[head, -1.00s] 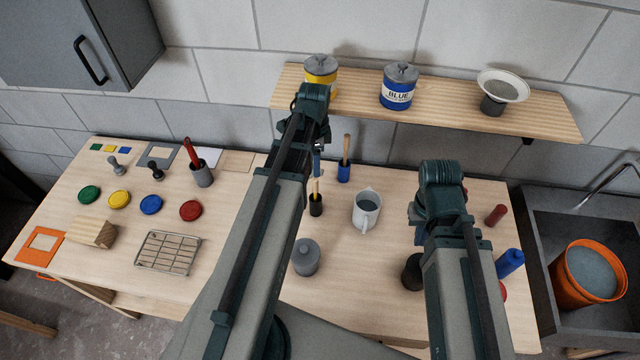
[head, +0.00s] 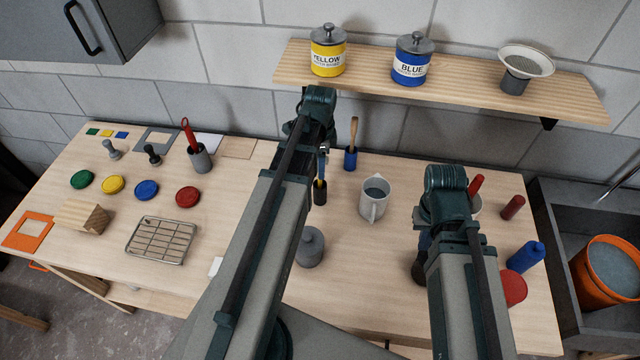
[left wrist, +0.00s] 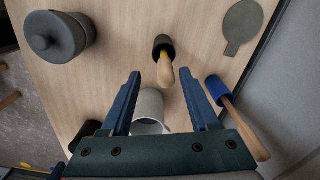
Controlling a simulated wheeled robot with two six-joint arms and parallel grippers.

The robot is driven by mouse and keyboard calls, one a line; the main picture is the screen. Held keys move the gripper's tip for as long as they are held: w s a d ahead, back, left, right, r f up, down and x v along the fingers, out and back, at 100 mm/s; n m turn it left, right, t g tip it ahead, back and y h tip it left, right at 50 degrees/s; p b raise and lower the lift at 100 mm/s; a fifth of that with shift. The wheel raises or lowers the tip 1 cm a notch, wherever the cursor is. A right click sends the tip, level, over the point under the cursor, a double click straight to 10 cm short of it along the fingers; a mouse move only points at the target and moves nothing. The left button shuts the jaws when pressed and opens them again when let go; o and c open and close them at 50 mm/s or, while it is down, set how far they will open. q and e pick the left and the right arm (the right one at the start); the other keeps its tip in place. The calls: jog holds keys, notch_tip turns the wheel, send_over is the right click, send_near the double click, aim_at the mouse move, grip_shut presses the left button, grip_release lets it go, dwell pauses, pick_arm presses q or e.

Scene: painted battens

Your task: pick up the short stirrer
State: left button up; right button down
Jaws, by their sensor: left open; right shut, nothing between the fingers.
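A stirrer with a pale wooden handle stands in a small black holder (head: 319,193), just below my left gripper (head: 322,155) in the head view. In the left wrist view this stirrer (left wrist: 165,72) rises between the fingertips of my open left gripper (left wrist: 162,78), not gripped. A second stirrer (head: 353,131) with a wooden handle stands in a blue holder (head: 350,160) to the right and behind; its handle looks longer. My right gripper (head: 425,240) is shut and empty at the right of the table, partly hidden by its own arm.
A grey lidded pot (head: 310,248) is in front. A shelf (head: 460,88) with yellow (head: 328,62) and blue (head: 411,68) tins hangs behind. Coloured discs and a wire rack (head: 160,241) lie left.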

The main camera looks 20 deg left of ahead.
aim_at(320, 182)
pick_arm(q)
jog(key=f+b, duration=0.5)
jog(key=shift+w+a+f, duration=0.1)
jog(key=shift+w+a, duration=0.05)
jog(key=shift+w, duration=0.2)
grip_shut()
